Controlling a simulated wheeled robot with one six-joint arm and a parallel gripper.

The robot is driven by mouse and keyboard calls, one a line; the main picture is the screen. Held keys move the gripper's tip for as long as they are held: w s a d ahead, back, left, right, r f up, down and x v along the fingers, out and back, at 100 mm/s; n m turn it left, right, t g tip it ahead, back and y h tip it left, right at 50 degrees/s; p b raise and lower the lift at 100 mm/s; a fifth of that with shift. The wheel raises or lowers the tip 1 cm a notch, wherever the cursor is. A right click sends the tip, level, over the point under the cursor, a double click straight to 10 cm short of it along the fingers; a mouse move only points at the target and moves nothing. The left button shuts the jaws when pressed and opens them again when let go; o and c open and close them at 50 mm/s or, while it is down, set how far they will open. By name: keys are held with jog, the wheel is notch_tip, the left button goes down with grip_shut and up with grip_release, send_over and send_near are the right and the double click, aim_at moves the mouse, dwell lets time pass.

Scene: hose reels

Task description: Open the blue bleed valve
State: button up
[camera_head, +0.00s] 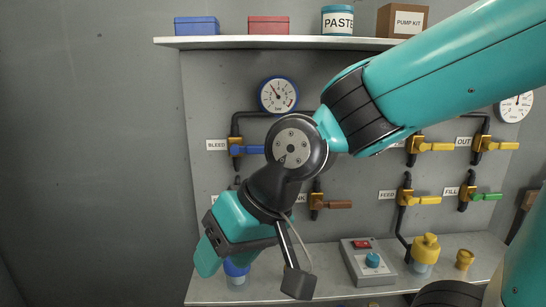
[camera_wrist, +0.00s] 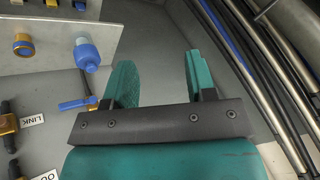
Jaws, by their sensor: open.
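The blue bleed valve (camera_head: 246,150) is on the wall panel in the head view, beside its BLEED label (camera_head: 217,145). Its blue lever points right, level, and its right end is close to my arm's outline. My gripper (camera_head: 218,262) is below and left of it, pointing down, near the lower shelf. In the wrist view my gripper (camera_wrist: 162,78) is open, with nothing between the fingers. A blue lever (camera_wrist: 78,104) shows left of the fingers there; I cannot tell whether it is the bleed valve.
A blue-capped bottle (camera_head: 237,270) stands on the lower shelf behind my gripper. A control box (camera_head: 367,262) and yellow-capped bottle (camera_head: 425,250) stand to the right. Other valves, including a brown-handled one (camera_head: 330,204), line the panel. The wall at left is clear.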

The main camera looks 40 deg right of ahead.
jog(key=w+d+f+m+t+h+b, duration=0.25)
jog(key=w+d+m+t+b, duration=0.25)
jog(key=w+d+m+t, duration=0.3)
jog(key=m+t+h+p, duration=0.6)
jog(key=m, duration=0.7)
send_near(259, 149)
jog(key=shift+w+d+p, duration=0.45)
jog(key=shift+w+p, duration=1.35)
jog(key=shift+p, duration=0.35)
jog(key=shift+w+d+p, duration=0.4)
jog(key=shift+w+p, duration=1.35)
jog(key=shift+p, duration=0.4)
jog(key=shift+w+d+p, duration=0.45)
jog(key=shift+w+p, duration=1.35)
jog(key=shift+p, duration=0.35)
